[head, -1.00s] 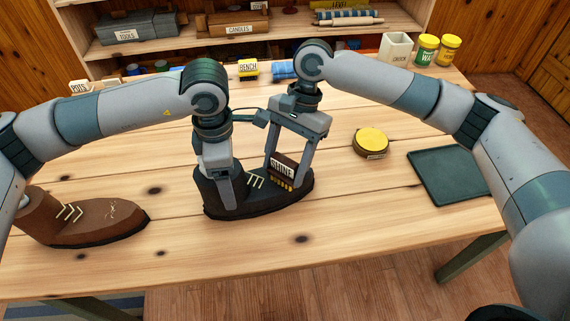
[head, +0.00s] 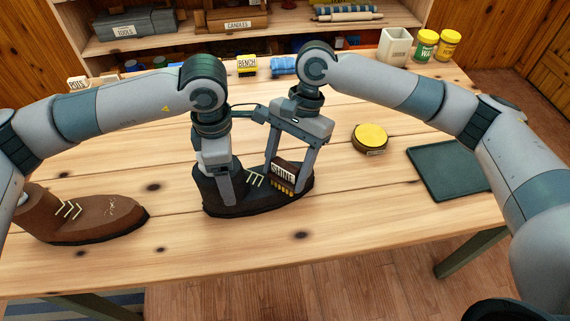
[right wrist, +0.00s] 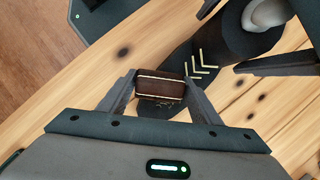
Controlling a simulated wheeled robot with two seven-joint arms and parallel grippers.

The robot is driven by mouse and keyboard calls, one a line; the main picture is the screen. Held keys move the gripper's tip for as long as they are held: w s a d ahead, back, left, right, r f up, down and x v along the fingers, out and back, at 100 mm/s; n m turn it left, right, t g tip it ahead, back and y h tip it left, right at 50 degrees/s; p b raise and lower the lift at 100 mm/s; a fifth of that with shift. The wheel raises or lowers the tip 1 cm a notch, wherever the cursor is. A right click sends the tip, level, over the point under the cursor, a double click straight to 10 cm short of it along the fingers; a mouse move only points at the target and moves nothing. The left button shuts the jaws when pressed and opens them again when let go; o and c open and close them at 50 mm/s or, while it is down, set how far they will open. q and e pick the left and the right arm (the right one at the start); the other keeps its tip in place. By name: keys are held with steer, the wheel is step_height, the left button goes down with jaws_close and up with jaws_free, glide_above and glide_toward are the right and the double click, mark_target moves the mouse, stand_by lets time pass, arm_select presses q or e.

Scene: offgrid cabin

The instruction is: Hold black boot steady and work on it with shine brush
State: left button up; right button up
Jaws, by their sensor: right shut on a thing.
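The black boot (head: 262,203) stands on the wooden table, toe to the right. My left gripper (head: 226,190) is down at its shaft, with one finger showing in front; the other is hidden, so its grip is unclear. My right gripper (head: 287,180) is shut on the shine brush (head: 284,171), a dark block labelled SHINE with tan bristles. The brush is tilted, with its bristles at the top of the boot's toe; exact contact is hard to tell. In the right wrist view the brush (right wrist: 160,88) sits between both fingertips, beside the boot's pale laces.
A yellow-lidded tin (head: 370,137) and a dark green tray (head: 447,174) are to the right. A white container (head: 394,46) and jars (head: 426,46) stand at the back right. The table's front strip is clear.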

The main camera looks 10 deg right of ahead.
steer(key=shift+s+f, duration=0.1)
steer(key=shift+s, duration=0.15)
steer(key=shift+s, duration=0.55)
steer(key=shift+w, duration=0.1)
steer(key=shift+w+d, duration=0.1)
steer(key=shift+w, duration=0.5)
steer(key=shift+w+d, duration=0.15)
steer(key=shift+w, duration=0.55)
steer(key=shift+w+d, duration=0.1)
steer(key=shift+w, duration=0.65)
